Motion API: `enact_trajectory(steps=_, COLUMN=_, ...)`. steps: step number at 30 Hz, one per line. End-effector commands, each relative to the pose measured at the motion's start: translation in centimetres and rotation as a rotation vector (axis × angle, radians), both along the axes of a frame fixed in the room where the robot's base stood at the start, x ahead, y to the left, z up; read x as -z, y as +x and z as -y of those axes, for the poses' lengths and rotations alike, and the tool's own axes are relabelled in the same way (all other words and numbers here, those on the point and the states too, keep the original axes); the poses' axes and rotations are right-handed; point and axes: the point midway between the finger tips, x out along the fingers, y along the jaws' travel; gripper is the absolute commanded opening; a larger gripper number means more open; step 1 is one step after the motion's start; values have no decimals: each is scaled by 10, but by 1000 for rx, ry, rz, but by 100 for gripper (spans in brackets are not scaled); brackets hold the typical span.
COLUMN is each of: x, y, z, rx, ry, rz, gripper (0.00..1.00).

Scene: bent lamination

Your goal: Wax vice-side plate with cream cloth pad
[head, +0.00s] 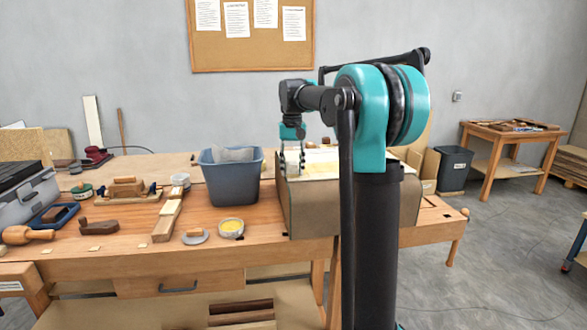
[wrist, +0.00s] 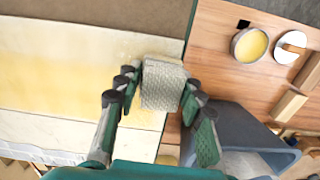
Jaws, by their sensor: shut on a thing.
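My gripper (wrist: 160,88) is shut on the cream cloth pad (wrist: 163,84), a small textured block between its fingers. In the head view my gripper (head: 292,165) is over the left end of the pale plate surface (head: 322,168) on top of the brown form (head: 330,213). In the wrist view the pale plate (wrist: 60,48) bears a blurred yellow band, and a thin dark line parts it from a cream strip below (wrist: 50,128). The pad is over the plate's right edge; I cannot tell if it touches. The open wax tin (head: 231,229) holds yellow wax.
A blue-grey bin (head: 231,183) stands left of the form and shows close below my gripper in the wrist view (wrist: 235,130). A lid-like disc with a wooden block (head: 194,236), wood strips (head: 168,216) and hand tools crowd the bench's left part.

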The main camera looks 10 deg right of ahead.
Motion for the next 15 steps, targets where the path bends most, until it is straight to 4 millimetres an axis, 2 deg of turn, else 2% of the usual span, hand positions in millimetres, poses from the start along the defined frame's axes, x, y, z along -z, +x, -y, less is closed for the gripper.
enact_trajectory(steps=2, x=-5, y=0, z=0, rx=1, ry=0, rz=0, gripper=2)
enact_trajectory(steps=4, x=-22, y=-1, z=1, rx=1, ry=0, rz=0, gripper=2)
enact_trajectory(steps=15, x=-54, y=-6, z=4, rx=1, ry=0, rz=0, gripper=2)
